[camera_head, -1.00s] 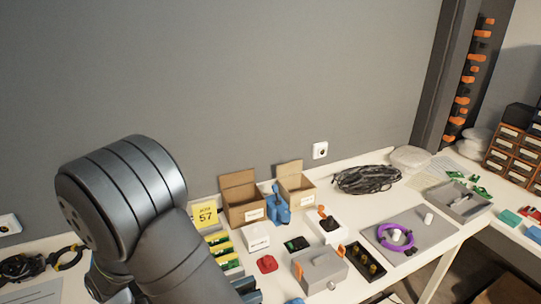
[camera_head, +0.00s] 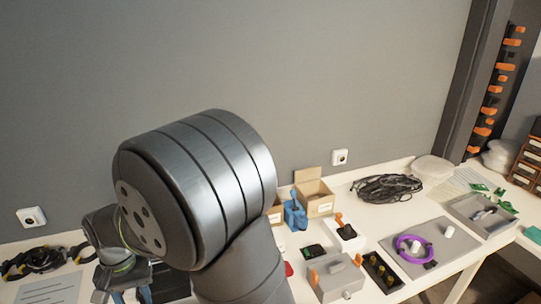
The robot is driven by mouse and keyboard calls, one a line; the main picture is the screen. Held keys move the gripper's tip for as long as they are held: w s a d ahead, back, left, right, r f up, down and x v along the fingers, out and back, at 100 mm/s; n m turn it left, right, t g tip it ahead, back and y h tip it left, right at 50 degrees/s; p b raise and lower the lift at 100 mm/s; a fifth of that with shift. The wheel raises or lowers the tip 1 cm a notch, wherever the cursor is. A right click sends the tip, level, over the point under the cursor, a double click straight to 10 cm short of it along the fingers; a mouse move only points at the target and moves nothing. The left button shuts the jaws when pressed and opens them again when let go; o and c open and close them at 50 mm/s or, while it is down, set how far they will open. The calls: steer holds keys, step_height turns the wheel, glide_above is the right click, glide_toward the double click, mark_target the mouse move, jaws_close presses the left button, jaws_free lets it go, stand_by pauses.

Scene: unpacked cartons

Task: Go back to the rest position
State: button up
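My arm fills the lower middle of the view, with a large grey joint in front of the wall. The wrist and the upper part of my gripper (camera_head: 130,290) show at the bottom left, above the table's left part. The fingertips are cut off by the picture's bottom edge, so I cannot tell whether it is open or shut, or holds anything. The right open carton (camera_head: 314,198) stands at the back of the white table (camera_head: 408,212). Only an edge of the left carton (camera_head: 275,211) shows beside my arm.
Behind the arm's right side are a blue device (camera_head: 295,213), a grey box (camera_head: 335,277) and a joystick box (camera_head: 346,236). Black cable (camera_head: 386,188) is coiled at the back. Black-yellow headphones (camera_head: 45,261) and a paper sheet (camera_head: 48,289) lie left.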

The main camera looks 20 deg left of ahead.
steer(key=f, duration=0.4)
steer(key=d+f, duration=0.1)
steer(key=f, duration=0.4)
steer(key=s+f, duration=0.1)
steer(key=f, duration=0.3)
steer(key=shift+s+d+f, duration=0.1)
steer(key=shift+d+f, duration=0.05)
steer(key=shift+f, duration=0.2)
steer(key=shift+w+a+g+h, duration=0.25)
steer(key=shift+a+g+h, duration=0.05)
steer(key=shift+g+h, duration=0.6)
steer(key=v, duration=1.8)
steer(key=shift+m+t+y, duration=0.3)
steer(key=shift+t+y, duration=0.5)
steer(key=shift+y, duration=0.1)
steer(key=shift+s+d+r, duration=0.1)
steer(key=shift+d+r, duration=0.1)
steer(key=shift+d, duration=0.6)
steer(key=shift+s+d+r, duration=0.1)
steer(key=shift+d+r, duration=0.15)
steer(key=shift+d, duration=0.6)
steer(key=shift+s+d+r, duration=0.1)
steer(key=shift+d+r, duration=0.1)
steer(key=shift+d, duration=0.6)
